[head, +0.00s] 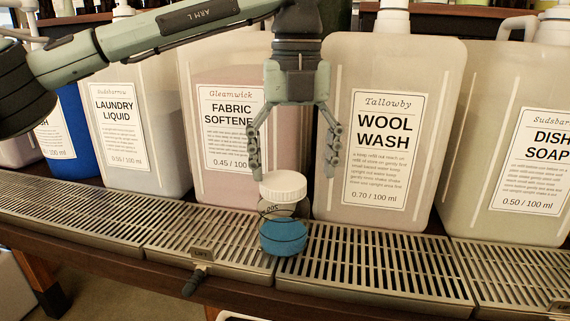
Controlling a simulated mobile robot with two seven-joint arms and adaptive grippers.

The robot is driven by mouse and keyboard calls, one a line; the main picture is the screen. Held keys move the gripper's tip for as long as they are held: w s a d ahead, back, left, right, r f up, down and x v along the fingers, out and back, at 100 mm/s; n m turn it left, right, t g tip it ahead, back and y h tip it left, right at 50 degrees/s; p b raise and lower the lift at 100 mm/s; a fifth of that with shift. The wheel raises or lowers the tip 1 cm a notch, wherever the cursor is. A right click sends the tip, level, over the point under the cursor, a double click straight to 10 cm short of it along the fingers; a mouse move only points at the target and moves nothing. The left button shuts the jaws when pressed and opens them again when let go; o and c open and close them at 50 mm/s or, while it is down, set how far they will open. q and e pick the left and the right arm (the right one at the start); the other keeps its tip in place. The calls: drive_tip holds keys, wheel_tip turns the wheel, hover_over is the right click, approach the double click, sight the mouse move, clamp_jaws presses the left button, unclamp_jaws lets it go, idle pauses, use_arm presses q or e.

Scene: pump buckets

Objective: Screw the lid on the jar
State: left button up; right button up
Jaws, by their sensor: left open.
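A small clear jar (284,233) with blue contents stands upright on the metal drip grate, in front of the gap between the fabric softener and wool wash containers. A white ribbed lid (283,186) sits on top of the jar's mouth; I cannot tell whether it is threaded on. My left gripper (294,172) points straight down above the jar, its fingers open and spread to either side of the lid. The fingertips look about level with the lid's top and apart from it. My right gripper is not in view.
Large containers of laundry liquid (142,130), fabric softener (213,185), wool wash (440,100) and dish soap (500,195) stand close behind the grates. The slotted grate (365,262) is clear on both sides of the jar. A small lever (196,279) sticks out at the front edge.

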use_arm(q)
drive_tip(key=shift+w+d+f+n+b, duration=0.2)
drive_tip(key=shift+d+f+n+b, duration=0.1)
drive_tip(key=shift+n, duration=0.3)
drive_tip(key=shift+w+d+f+n+b, duration=0.2)
drive_tip(key=shift+f+n, duration=0.1)
drive_tip(key=shift+n, duration=0.3)
drive_tip(key=shift+w+n, duration=0.1)
drive_tip(key=shift+n, duration=0.6)
drive_tip(key=shift+w+a+n+b, duration=0.15)
drive_tip(key=shift+n+b, duration=0.4)
drive_tip(key=shift+n, duration=0.55)
drive_tip(key=shift+w+a+f+n+b, duration=0.1)
drive_tip(key=shift+a+n+b, duration=0.15)
drive_tip(key=shift+n, duration=0.3)
drive_tip(key=shift+a+n+b, duration=0.1)
drive_tip(key=shift+n+b, duration=0.1)
drive_tip(key=shift+n, duration=0.35)
drive_tip(key=n+b, duration=0.1)
drive_tip(key=n, duration=0.3)
drive_tip(key=shift+d, duration=0.15)
drive_tip(key=shift+s+r+n+b, duration=0.25)
drive_tip(key=shift+n+b, duration=0.15)
drive_tip(key=shift+n, duration=0.3)
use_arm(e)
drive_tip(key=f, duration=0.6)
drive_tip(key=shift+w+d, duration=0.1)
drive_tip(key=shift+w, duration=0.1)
